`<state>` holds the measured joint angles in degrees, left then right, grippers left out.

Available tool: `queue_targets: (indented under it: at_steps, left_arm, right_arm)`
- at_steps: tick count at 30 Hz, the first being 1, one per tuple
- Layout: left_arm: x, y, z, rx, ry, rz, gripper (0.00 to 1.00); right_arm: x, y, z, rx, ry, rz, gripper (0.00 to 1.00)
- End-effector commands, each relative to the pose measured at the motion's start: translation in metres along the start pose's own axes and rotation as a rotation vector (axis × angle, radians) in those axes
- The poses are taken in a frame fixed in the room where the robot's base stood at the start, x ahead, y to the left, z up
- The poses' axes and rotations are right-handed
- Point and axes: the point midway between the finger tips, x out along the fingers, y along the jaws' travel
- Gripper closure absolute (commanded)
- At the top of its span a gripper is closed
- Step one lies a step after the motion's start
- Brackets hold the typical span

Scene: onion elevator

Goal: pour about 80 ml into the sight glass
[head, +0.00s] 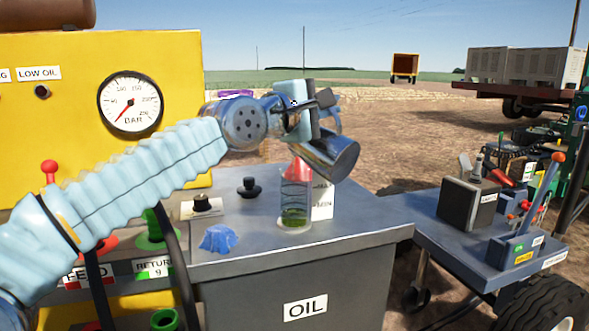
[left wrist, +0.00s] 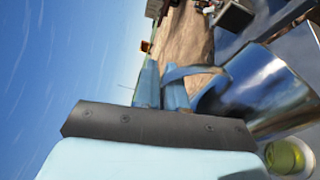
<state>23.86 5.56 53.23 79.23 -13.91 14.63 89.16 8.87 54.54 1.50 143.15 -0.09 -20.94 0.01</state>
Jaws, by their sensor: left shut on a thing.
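My left gripper (head: 307,117) is shut on a shiny metal jug (head: 332,155), by its handle as far as I can see. The jug is strongly tilted, above and slightly right of the sight glass (head: 294,203), a clear upright cylinder on the grey OIL tank. Green liquid shows at its bottom, and a reddish shape shows at its top; I cannot tell what that is. In the left wrist view the jug (left wrist: 262,88) lies beside the fingers (left wrist: 163,88), and the sight glass (left wrist: 288,156) shows yellow-green below. No stream is clearly visible. My right gripper is out of view.
A MAX/MIN plate (head: 323,202) stands behind the glass. A black cap (head: 249,188), a small black-knobbed fitting (head: 202,204) and a blue cloth (head: 219,239) are on the tank top (head: 345,229). A yellow panel with a pressure gauge (head: 130,103) stands left.

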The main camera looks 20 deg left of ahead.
Motion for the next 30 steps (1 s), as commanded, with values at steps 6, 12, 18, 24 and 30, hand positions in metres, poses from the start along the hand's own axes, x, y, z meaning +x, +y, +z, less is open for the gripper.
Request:
queue_targets:
  at_steps: [6,12,18,24,30]
  left_arm:
    - [-0.0001,0.0031,-0.0022,-0.026,0.0,0.002,1.0]
    - [-0.0002,0.0035,-0.0031,-0.036,0.0,0.003,1.0]
    - [-0.0002,0.0041,-0.0038,-0.043,0.0,0.003,1.0]
    - [-0.0002,0.0045,-0.0046,-0.049,0.001,0.003,1.0]
    - [-0.0002,0.0051,-0.0046,-0.059,0.001,0.003,1.0]
  right_arm:
    - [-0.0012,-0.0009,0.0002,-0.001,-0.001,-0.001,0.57]
    - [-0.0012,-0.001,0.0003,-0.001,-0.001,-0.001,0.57]
    - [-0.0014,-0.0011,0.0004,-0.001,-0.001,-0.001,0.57]
    - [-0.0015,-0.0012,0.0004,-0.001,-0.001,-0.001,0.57]
    - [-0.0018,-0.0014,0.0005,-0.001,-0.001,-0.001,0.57]
